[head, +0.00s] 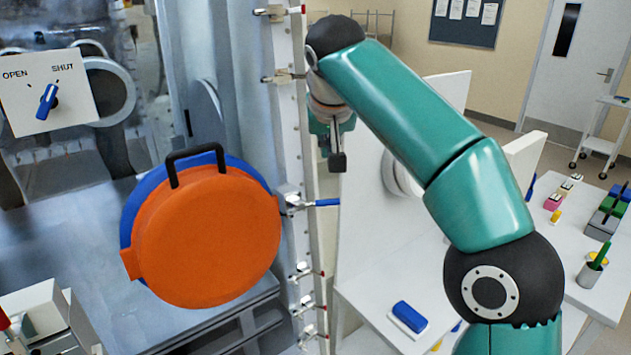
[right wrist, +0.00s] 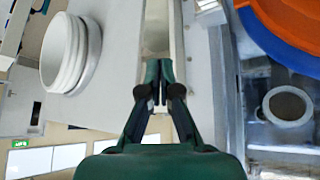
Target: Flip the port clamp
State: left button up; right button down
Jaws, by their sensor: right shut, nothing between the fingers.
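A clamp with a blue handle (head: 326,202) sits on the pale post beside the round orange port cover (head: 215,240). Its handle sticks out to the right, about level, and its metal base is on the post. The cover has a black handle on top and a blue rim (head: 128,225) behind it. My right gripper (head: 337,160) is above the blue handle in the head view, apart from it in the picture. In the right wrist view its fingers (right wrist: 160,72) are together and empty. I cannot make out the clamp there. My left gripper is not in view.
Several red-tipped clamps (head: 278,12) line the post (head: 303,120). An OPEN/SHUT panel (head: 48,92) is at the left. A white ring (right wrist: 65,55) shows in the wrist view. A white table (head: 375,300) at the lower right holds a blue block (head: 409,316).

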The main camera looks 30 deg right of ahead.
send_over(328, 200)
jog(key=w+d, duration=0.1)
jog(key=w, duration=0.1)
notch_tip(328, 200, down, 7)
jog(key=f, duration=0.1)
jog(key=s+f+b, duration=0.1)
jog(key=f, duration=0.1)
jog(key=shift+s+a, duration=0.15)
jog(key=shift+a, duration=0.15)
jog(key=shift+s+a+f, duration=0.1)
jog(key=shift+s+f, duration=0.05)
jog(key=shift+f, duration=0.2)
jog(key=shift+s+b, duration=0.15)
jog(key=shift+b, duration=0.25)
jog(key=shift+a+m, duration=0.1)
jog(key=shift+m, duration=0.2)
